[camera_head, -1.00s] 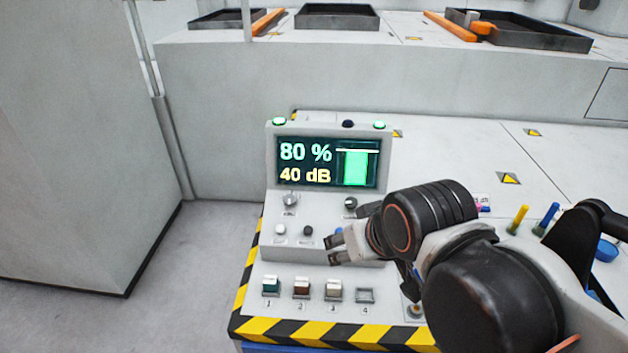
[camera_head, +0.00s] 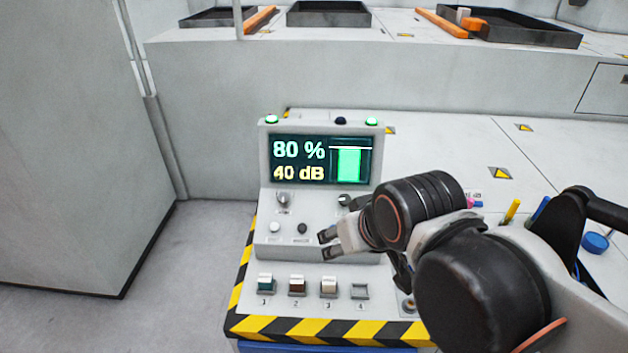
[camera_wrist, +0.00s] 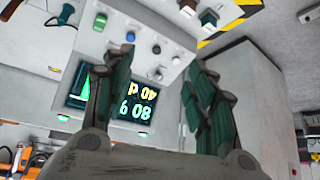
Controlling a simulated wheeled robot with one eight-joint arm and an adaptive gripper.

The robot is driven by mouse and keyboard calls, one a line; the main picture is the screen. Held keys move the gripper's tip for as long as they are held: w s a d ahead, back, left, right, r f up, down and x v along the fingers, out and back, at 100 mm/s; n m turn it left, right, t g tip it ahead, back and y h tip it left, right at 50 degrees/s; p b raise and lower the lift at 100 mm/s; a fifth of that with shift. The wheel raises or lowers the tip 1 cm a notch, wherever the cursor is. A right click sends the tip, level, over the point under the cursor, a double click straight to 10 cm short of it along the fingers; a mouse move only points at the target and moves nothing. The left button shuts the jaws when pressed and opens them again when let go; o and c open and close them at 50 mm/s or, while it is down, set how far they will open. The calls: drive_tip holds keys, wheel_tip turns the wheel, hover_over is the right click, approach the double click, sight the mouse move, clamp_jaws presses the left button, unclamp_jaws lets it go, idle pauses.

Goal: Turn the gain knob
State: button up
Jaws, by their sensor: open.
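The control console (camera_head: 318,243) stands in front of me, its screen (camera_head: 322,160) reading 80 % and 40 dB. Below the screen are a silver knob (camera_head: 284,199) on the left and a dark knob (camera_head: 344,200) on the right, partly behind my arm. Their labels are too small to read, so I cannot tell which is the gain knob. My gripper (camera_head: 328,243) is open and empty, below the dark knob and right of the small buttons. In the wrist view the silver knob (camera_wrist: 158,75) shows between the spread fingers, apart from them.
A white button (camera_head: 274,228) and a dark button (camera_head: 302,228) sit below the knobs. Several numbered switches (camera_head: 297,286) line the front, above a yellow-black striped edge (camera_head: 290,329). A grey cabinet (camera_head: 60,150) stands left. Black trays (camera_head: 328,15) lie at the back.

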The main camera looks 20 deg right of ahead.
drive_tip(key=w+d+r+m+g+h+p, duration=0.15)
drive_tip(key=w+d, duration=0.25)
drive_tip(key=w, duration=0.6)
drive_tip(key=m+g, duration=0.2)
drive_tip(key=m, duration=0.2)
approach(345, 199)
drive_tip(key=shift+n+t+h, duration=0.25)
drive_tip(key=b+x, duration=0.2)
drive_tip(key=x, duration=0.2)
drive_tip(key=b+x, duration=0.2)
drive_tip(key=x, duration=0.2)
drive_tip(key=shift+a+f, duration=0.2)
drive_tip(key=shift+f, duration=0.15)
drive_tip(key=c, duration=1.1)
